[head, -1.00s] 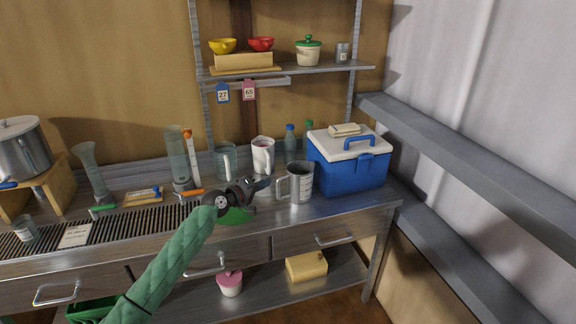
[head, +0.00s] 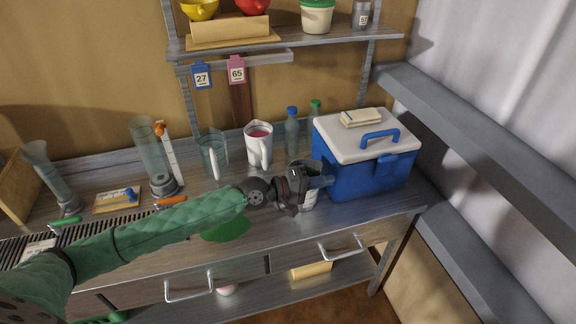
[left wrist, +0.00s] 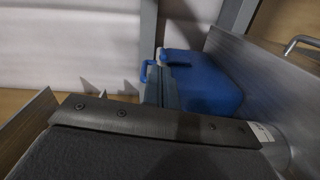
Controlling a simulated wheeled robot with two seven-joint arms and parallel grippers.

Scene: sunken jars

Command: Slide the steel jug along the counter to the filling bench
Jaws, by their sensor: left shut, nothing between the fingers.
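The steel jug (head: 310,200) stands upright on the counter (head: 270,245), left of the blue cooler. My left gripper (head: 326,182) lies across the front of its upper part and hides much of it, including its handle. The gripper is shut and empty, with its fingertips pointing right toward the cooler. I cannot tell whether it touches the jug. In the left wrist view the shut fingertips (left wrist: 161,88) are before the cooler, and a bit of the jug (left wrist: 272,150) with its label shows at the lower right. I cannot tell which surface is the filling bench. My right gripper is not in view.
The blue cooler (head: 365,175) blocks the right. A white mug (head: 258,148), a clear jug (head: 213,155) and bottles (head: 291,130) stand behind. A green patch (head: 228,229) lies left of the jug. Glass cylinders (head: 150,158) and a slotted drain (head: 95,225) are farther left.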

